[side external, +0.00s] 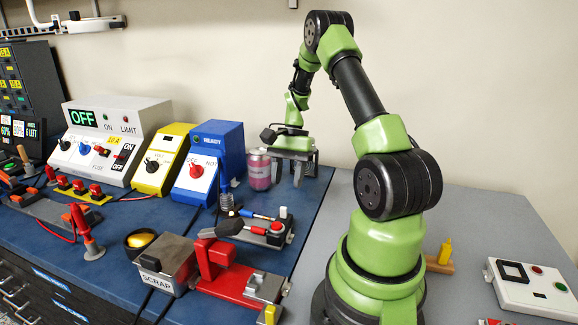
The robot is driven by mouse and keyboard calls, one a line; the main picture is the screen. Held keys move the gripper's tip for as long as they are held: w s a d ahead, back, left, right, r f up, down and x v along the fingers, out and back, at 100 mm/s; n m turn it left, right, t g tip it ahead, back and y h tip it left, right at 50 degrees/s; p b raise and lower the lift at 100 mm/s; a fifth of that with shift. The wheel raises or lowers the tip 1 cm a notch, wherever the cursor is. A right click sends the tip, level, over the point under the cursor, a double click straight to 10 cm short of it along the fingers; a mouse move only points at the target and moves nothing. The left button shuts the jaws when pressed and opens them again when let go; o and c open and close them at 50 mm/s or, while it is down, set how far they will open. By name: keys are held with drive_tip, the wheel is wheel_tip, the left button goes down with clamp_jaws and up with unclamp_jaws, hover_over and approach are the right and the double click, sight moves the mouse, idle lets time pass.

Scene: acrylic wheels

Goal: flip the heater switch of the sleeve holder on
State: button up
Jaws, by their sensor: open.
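My gripper (288,172) is at the back right of the blue mat, fingers pointing down and apart, with nothing seen between them. It is just right of a pink can and well behind a low grey fixture (262,232). This fixture carries a red round part, a dark rounded part, a blue-and-red tool and a small white upright piece (283,212) at its right end. It may be the sleeve holder, but no label confirms this. I cannot tell a heater switch or its position on it.
The pink can (260,168) stands close to my gripper. A blue READY box (210,165), a yellow box (163,160) and a white box reading OFF (112,140) line the back. A red vise (228,275) and a SCRAP bin (165,265) stand in front. Cables cross the mat.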

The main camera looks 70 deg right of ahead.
drive_tip(key=shift+v, duration=1.7)
drive_tip(key=h, duration=0.4)
hover_over(284, 207)
wheel_tip(284, 207, down, 9)
drive_tip(key=shift+a+f, duration=0.1)
clamp_jaws()
